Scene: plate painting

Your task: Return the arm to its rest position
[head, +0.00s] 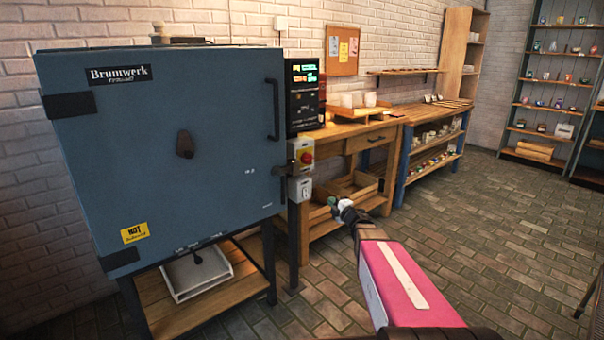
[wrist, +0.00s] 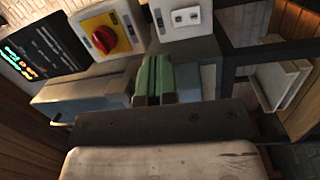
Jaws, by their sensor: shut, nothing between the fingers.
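My gripper (head: 334,203) is at the end of my pink and dark arm, in front of the wooden workbench and to the right of the kiln. Its green fingertips also show in the wrist view (wrist: 154,78), close together with nothing between them. The arm reaches up and forward from the lower right of the head view. The gripper appears apart from the kiln and bench in the head view.
The blue kiln (head: 225,120) stands at left with its door shut. A red switch (head: 306,158) and a control panel (head: 303,85) are beside it. The workbench (head: 352,138) holds pale cups (head: 352,100). Brick floor (head: 480,220) at right is clear.

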